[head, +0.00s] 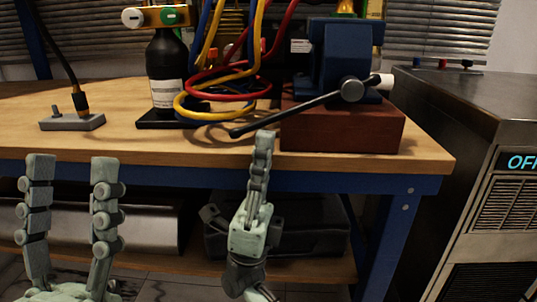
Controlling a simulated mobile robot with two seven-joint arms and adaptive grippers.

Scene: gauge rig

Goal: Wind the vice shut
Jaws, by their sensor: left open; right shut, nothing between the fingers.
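A blue vice (343,60) stands on a reddish-brown block (350,131) near the right end of the workbench. Its dark handle bar (300,107) slants across the front, from a white end at the upper right down to a dark tip at the lower left. My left gripper (72,160) is open and empty at the lower left, in front of the bench edge. My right gripper (265,135) is shut with nothing in it.
Red, blue and yellow hoses (222,105) loop on the bench (225,145) left of the vice. A dark bottle (167,70) and a small grey base with a cable (72,122) stand further left. A metal cabinet (460,100) showing "OFF" stands at the right.

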